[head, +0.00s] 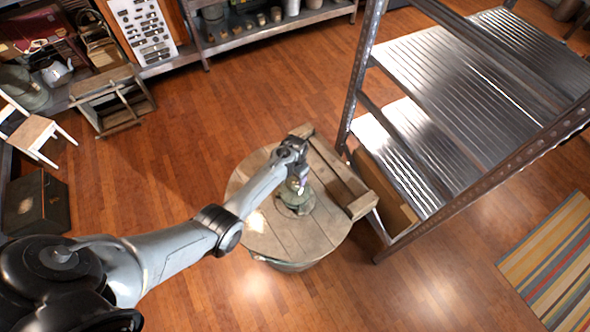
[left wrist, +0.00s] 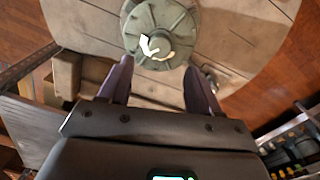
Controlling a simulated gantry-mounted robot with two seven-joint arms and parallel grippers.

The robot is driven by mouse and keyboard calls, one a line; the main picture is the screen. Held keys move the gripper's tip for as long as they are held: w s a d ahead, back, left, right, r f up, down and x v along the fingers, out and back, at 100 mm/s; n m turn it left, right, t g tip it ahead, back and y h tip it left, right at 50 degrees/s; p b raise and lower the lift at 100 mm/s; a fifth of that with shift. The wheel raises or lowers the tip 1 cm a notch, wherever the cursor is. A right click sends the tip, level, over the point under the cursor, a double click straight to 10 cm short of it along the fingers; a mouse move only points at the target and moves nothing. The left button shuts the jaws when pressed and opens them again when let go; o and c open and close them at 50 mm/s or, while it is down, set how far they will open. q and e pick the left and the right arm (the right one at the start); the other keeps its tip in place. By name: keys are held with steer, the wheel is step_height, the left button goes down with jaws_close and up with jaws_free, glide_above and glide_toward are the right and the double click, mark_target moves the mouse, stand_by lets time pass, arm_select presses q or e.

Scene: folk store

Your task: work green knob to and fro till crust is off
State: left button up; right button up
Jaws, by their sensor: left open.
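A grey-green round metal thing (head: 296,204), seemingly the one with the green knob, stands on a round wooden top (head: 262,232). In the left wrist view the green thing (left wrist: 165,22) shows from above, with ridges and a white angular mark or flake on it. I cannot tell whether this white patch is crust. My left gripper (head: 298,184) is over it and hides part of it in the head view. In the left wrist view its dark fingers (left wrist: 158,66) are apart, with nothing clearly held between them. My right gripper is not seen.
A wooden crate-like piece (head: 345,175) lies along the top's right side. A metal shelf rack (head: 425,140) stands close on the right. Low shelves with goods (head: 240,35) line the back. The floor in front is clear; a striped rug (head: 555,265) lies right.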

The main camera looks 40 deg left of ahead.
arm_select(q)
steer(key=shift+r, duration=1.6)
